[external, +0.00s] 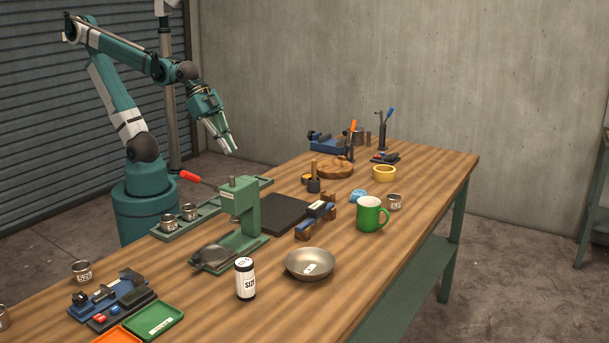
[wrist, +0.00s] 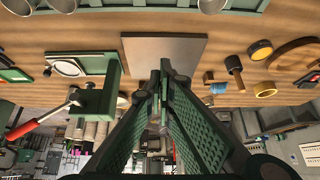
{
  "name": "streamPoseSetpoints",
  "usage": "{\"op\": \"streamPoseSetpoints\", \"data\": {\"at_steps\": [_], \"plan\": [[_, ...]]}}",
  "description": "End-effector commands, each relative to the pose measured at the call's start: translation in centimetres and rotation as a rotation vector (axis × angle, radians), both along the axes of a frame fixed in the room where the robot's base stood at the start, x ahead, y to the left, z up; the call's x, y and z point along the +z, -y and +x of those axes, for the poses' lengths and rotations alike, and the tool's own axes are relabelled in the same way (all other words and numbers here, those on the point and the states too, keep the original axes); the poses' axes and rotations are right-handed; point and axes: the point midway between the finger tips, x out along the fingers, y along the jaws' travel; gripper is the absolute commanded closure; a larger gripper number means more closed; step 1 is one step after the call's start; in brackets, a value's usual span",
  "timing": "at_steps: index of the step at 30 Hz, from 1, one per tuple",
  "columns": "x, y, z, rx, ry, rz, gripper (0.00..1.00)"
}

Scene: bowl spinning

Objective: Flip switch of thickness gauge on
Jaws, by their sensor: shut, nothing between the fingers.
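No part is clearly readable as the thickness gauge's switch. A blue and black device (external: 112,291) with a dark box (external: 104,318) carrying a red button stands at the near left of the bench. A smaller dark box with a red spot (external: 384,157) lies near the far end. I cannot tell which of these is the gauge or whether a switch is on. My gripper (external: 229,149) is raised in the air behind the bench, apart from every object. In the wrist view my gripper (wrist: 162,78) has its fingers together and empty.
A green press (external: 246,215) with a red-handled lever (external: 190,177) stands mid-bench beside a dark plate (external: 277,213). A metal bowl (external: 309,264), a labelled jar (external: 245,279) and a green mug (external: 370,215) stand along the front.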

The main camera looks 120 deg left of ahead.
Motion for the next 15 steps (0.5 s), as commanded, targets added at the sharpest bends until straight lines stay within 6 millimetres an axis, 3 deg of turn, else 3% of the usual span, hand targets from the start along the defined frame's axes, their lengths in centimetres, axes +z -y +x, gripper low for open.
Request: {"op": "streamPoseSetpoints", "data": {"at_steps": [15], "plan": [[4.8, -5.1, 6.1, 0.015, -0.058, 0.027, 1.00]]}}
